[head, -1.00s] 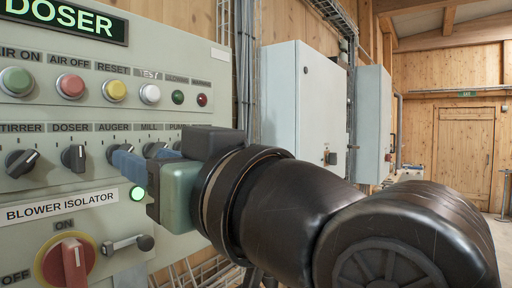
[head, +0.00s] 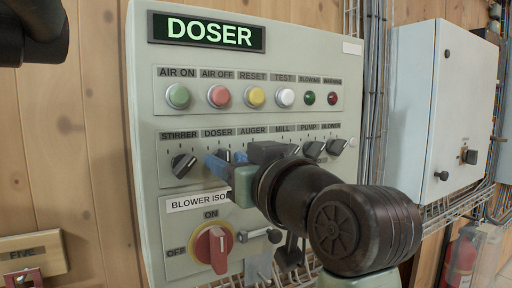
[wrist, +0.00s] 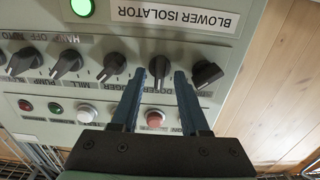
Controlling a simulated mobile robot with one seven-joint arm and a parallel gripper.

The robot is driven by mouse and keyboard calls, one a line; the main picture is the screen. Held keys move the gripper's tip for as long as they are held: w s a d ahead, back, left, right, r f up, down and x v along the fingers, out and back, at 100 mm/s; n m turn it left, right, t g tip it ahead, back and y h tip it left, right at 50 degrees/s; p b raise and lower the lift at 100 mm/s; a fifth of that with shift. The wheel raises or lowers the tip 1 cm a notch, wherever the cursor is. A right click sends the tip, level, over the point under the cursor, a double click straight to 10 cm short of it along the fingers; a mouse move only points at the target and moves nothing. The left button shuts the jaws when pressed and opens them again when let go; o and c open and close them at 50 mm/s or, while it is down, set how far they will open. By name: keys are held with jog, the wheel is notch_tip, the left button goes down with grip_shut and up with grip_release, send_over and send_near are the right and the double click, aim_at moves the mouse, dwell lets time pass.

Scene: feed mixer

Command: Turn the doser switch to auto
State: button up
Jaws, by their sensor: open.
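The doser switch (wrist: 157,66) is a dark rotary knob in the switch row of the grey panel (head: 145,110). In the wrist view, which is upside down, it sits between the two blue fingers of my gripper (wrist: 160,74), and its handle looks about upright. My gripper is open, with a gap on each side of the knob; I cannot tell how far the tips reach over it. In the head view my gripper (head: 224,163) covers most of the doser switch. The stirrer switch (head: 184,164) is on its left.
The auger switch (wrist: 112,66) is close beside one finger in the wrist view. Push buttons, such as the red air-off button (head: 219,96), are above the row. The red blower isolator (head: 213,248) is below. A grey cabinet (head: 440,110) stands to the right.

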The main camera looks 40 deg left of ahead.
jog(key=shift+w+a, duration=0.15)
jog(key=shift+a, duration=0.1)
grip_shut()
jog(key=shift+m, duration=0.4)
jog(key=m+p, duration=0.1)
jog(key=m, duration=0.3)
jog(key=shift+r+p, duration=0.1)
jog(key=shift+p, duration=0.3)
jog(key=shift+w+d+m+p, duration=0.1)
jog(key=shift+m+p, duration=0.7)
jog(key=shift+m, duration=1.3)
